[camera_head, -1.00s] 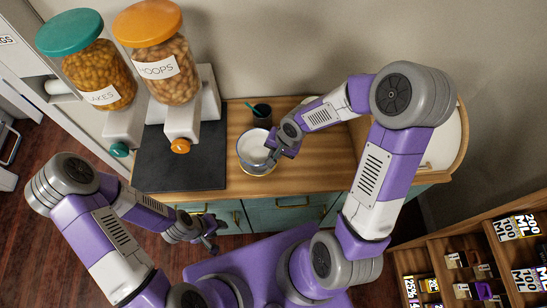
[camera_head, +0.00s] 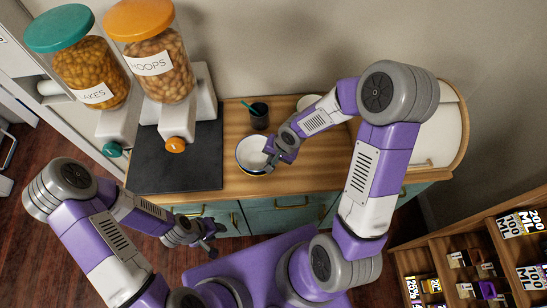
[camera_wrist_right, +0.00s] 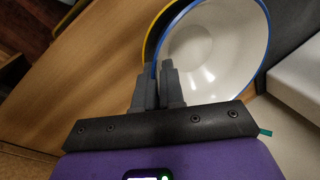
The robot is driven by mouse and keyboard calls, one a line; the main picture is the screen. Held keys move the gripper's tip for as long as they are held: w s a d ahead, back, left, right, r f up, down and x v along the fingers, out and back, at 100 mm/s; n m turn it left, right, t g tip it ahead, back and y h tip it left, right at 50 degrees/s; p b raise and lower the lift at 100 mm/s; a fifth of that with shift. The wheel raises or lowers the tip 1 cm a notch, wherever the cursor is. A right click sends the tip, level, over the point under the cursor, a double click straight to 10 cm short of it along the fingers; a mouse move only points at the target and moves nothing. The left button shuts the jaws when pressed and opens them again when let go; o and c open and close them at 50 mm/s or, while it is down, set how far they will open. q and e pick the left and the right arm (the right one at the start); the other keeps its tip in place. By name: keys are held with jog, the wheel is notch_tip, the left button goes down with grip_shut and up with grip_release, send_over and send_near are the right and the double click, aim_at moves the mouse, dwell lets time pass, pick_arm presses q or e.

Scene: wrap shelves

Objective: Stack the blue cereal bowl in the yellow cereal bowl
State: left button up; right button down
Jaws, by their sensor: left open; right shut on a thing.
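The blue-rimmed white bowl (camera_head: 249,148) is on the wooden counter in the head view, and fills the upper right of the right wrist view (camera_wrist_right: 205,50). The yellow bowl is mostly hidden by it; a strip of its yellow rim (camera_wrist_right: 151,38) shows just outside the blue rim in the wrist view. The blue bowl appears to be inside the yellow one; how deep it sits I cannot tell. My right gripper (camera_wrist_right: 160,84) is shut on the near edge of the blue bowl. My left gripper (camera_head: 211,240) is open and empty in front of the counter, low.
A dark cup with a green stick (camera_head: 259,117) stands just behind the bowls. A white round dish (camera_head: 309,102) lies behind my right arm. Two cereal dispensers (camera_head: 176,122) and a dark mat (camera_head: 178,170) are at left. A shelf (camera_head: 470,265) stands at lower right.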

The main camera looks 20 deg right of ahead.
jog(key=c, duration=1.3)
grip_release()
jog(key=shift+a+f, duration=0.15)
jog(key=shift+f, duration=0.05)
jog(key=shift+o, duration=0.3)
jog(key=shift+r+p, duration=0.4)
jog(key=shift+p, duration=0.2)
jog(key=p+v, duration=0.4)
jog(key=v, duration=0.8)
jog(key=shift+r+p, duration=0.25)
jog(key=shift+p, duration=0.05)
jog(key=shift+w, duration=0.1)
